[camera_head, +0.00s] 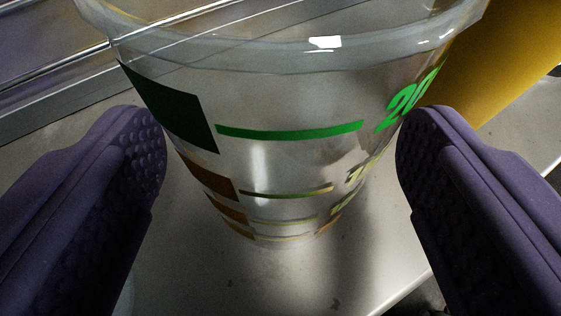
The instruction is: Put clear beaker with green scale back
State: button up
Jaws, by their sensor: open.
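The clear beaker with green scale (285,155) fills the middle of the view. It stands upright on a grey surface, with its wide rim at the top and its base narrowing below. Green and brownish marks and numbers run down its wall, with a green "20" at the upper right. My gripper (281,140) is open, with one purple padded finger on each side of the beaker. The right fingertip looks very close to the wall; I cannot tell whether it touches. The left fingertip looks slightly apart from it.
The grey surface (190,285) has a front edge at the lower right, with a dark area beyond. A yellow object (510,60) stands behind the beaker at the upper right. Metal rails (60,90) and a clear panel lie at the upper left. A faint clear rounded edge shows at the lower left.

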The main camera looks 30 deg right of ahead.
jog(key=p+v, duration=0.2)
jog(key=v, duration=0.7)
jog(key=shift+s+r, duration=0.2)
jog(key=shift+s, duration=0.1)
jog(key=shift+a, duration=0.15)
